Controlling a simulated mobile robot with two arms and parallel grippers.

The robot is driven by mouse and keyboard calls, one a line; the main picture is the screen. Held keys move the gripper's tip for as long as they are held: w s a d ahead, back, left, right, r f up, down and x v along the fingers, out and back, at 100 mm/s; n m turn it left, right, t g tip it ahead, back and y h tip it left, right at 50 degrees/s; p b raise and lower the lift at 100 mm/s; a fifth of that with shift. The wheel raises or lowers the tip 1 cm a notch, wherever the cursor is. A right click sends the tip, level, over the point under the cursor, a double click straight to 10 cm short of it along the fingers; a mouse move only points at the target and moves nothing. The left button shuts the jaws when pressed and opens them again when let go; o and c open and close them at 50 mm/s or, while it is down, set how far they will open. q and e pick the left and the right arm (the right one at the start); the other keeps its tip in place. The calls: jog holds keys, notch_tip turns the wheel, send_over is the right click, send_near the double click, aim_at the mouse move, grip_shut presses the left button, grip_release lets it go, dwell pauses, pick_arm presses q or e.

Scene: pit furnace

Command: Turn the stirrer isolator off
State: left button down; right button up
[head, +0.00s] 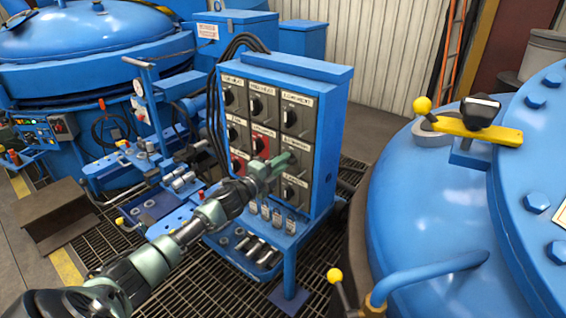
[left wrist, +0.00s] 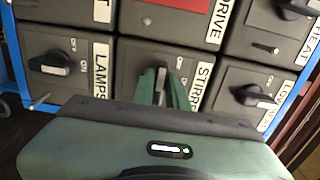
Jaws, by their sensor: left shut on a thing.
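The stirrer isolator (left wrist: 177,62) is a dark switch box with a white label reading "STIRR…", at the middle of the left wrist view, partly covered. Its grey handle stands upright in that view, between my green fingers. My left gripper (left wrist: 163,88) is shut on this handle. In the head view my left gripper (head: 284,163) reaches the right column of the blue switch panel (head: 327,140), at its middle switch, and hides most of it. My right gripper is out of view.
A red-plated "DRIVE" switch (left wrist: 188,5) is above. A large blue vessel (head: 425,215) stands right of the panel; grating covers the floor.

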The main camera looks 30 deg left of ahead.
pick_arm(q)
jog(key=shift+a, duration=0.1)
jog(key=c, duration=1.4)
grip_release()
jog(key=s+b, duration=0.1)
jog(key=s, duration=0.6)
jog(key=shift+s+a, duration=0.35)
jog(key=shift+s, duration=0.05)
